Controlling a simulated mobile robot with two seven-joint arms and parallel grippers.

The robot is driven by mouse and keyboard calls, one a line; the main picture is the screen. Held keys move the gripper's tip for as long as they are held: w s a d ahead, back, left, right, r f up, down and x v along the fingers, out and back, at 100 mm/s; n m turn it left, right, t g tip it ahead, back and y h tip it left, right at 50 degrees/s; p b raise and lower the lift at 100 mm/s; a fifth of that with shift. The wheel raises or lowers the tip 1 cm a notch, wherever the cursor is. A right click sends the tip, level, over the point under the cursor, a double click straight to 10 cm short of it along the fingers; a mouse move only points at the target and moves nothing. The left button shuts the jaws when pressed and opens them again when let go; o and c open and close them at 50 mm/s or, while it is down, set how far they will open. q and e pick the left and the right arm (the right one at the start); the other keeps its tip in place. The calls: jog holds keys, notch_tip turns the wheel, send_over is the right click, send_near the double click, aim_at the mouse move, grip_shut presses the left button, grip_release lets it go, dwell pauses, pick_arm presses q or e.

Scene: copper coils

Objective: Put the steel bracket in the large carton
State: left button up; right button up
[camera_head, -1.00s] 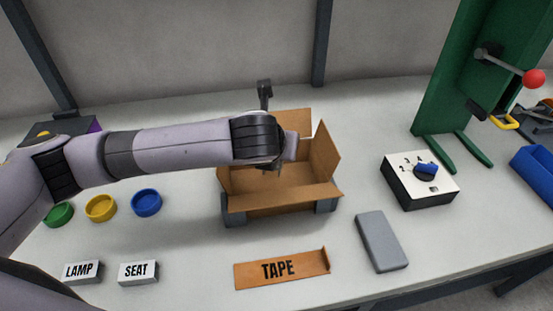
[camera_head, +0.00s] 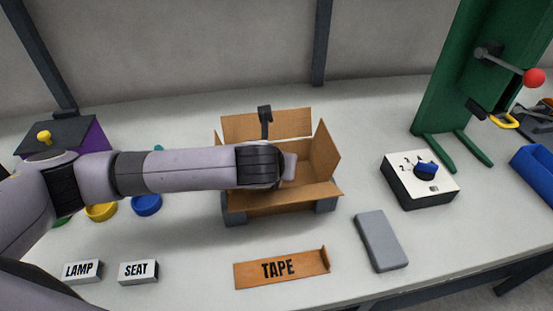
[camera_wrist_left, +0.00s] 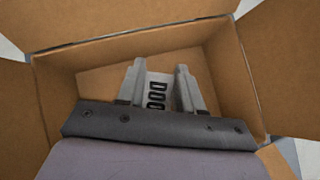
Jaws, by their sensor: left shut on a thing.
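The large carton (camera_head: 280,198) stands open on the bench with its flaps spread. My left arm reaches over it from the left, and the wrist covers part of the opening. In the left wrist view, my left gripper (camera_wrist_left: 160,68) points down into the carton (camera_wrist_left: 222,65). Its fingers are shut on the steel bracket (camera_wrist_left: 157,92), a pale grey piece with dark slots. The bracket is hidden behind my wrist in the head view. I cannot tell whether it touches the carton floor. My right gripper is not in view.
A TAPE-labelled cardboard piece (camera_head: 282,268) and a grey block (camera_head: 381,240) lie in front. A dial box (camera_head: 420,180) and green press (camera_head: 446,80) stand right. LAMP (camera_head: 82,271) and SEAT (camera_head: 138,271) blocks and coloured discs, including a blue one (camera_head: 147,206), are left.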

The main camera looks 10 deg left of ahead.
pick_arm(q)
jog(key=o, duration=1.1)
jog(key=shift+r, duration=0.15)
jog(key=v, duration=1.2)
jog(key=shift+r+p, duration=0.3)
jog(key=shift+r, duration=0.15)
jog(key=shift+s, duration=0.1)
